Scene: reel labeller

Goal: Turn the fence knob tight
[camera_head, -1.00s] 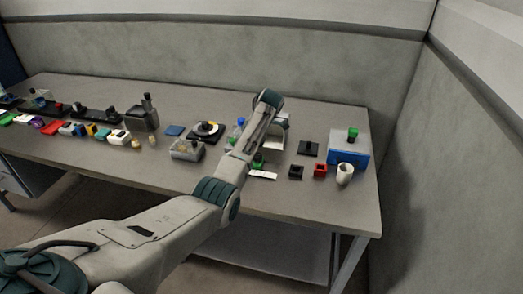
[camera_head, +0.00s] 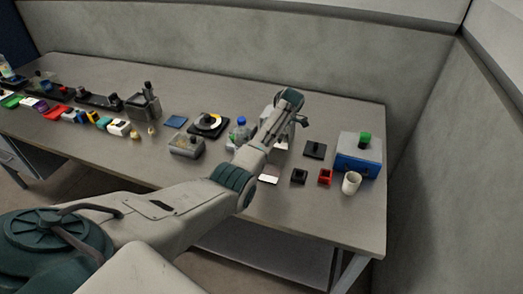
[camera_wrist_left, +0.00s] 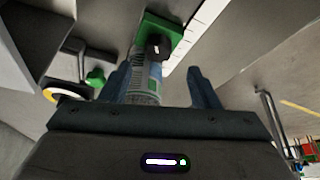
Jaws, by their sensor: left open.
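In the left wrist view a dark knob-like piece (camera_wrist_left: 158,46) stands out from a green block (camera_wrist_left: 152,28) beyond my fingers; I take it for the fence knob but cannot be sure. My left gripper (camera_wrist_left: 158,78) is open, its two fingers apart. A grey labelled cylinder (camera_wrist_left: 145,84) shows between them, nearer the left finger; I cannot tell whether they touch. In the head view my left arm reaches over the right half of the table and hides most of the labeller behind its wrist. The knob cannot be made out there. My right gripper is not in view.
On the table (camera_head: 290,222), a blue box with a green knob (camera_head: 358,155), a white cup (camera_head: 351,183), a red holder (camera_head: 325,177) and a black holder (camera_head: 299,176) stand right of my arm. A blue-capped bottle (camera_head: 241,129) and a reel on a black base (camera_head: 208,126) stand left.

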